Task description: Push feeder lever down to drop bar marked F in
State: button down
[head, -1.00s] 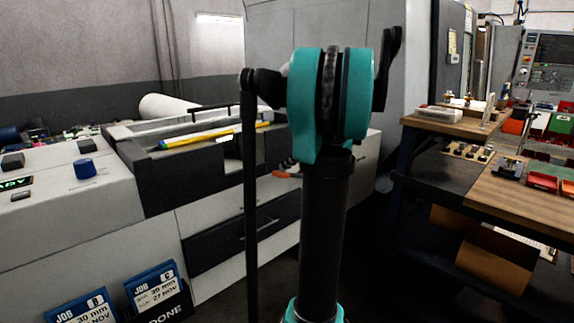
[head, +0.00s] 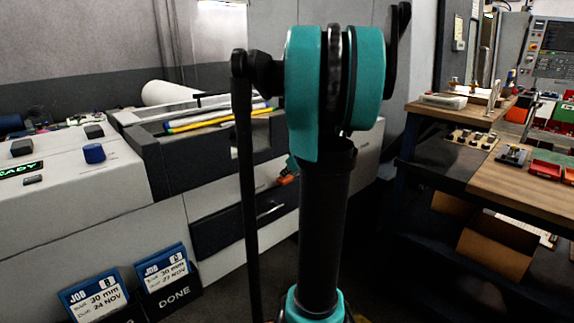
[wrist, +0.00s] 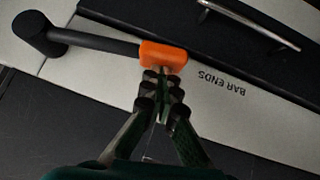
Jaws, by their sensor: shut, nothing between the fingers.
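The feeder lever is a black arm (wrist: 95,42) on a round dark pivot, with an orange knob (wrist: 163,55) at its end. In the wrist view it runs from upper left to the middle. My gripper (wrist: 163,76) is shut and empty, its fingertips right at the knob's near edge; I cannot tell whether they touch it. The orange knob also shows in the head view (head: 287,179), low on the feeder's front, partly behind my arm. Yellow and other bars (head: 215,121) lie in the feeder's open top; no F mark is readable.
A drawer marked BAR ENDS (wrist: 222,86) with a metal handle is beside the lever. A blue knob (head: 93,153) sits on the machine top. A wooden bench (head: 525,190) with red bins is at right.

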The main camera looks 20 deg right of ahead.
jog(key=shift+f+n+t+h, duration=0.45)
jog(key=shift+f+h, duration=0.35)
jog(key=shift+f, duration=0.8)
jog(key=shift+r, duration=0.1)
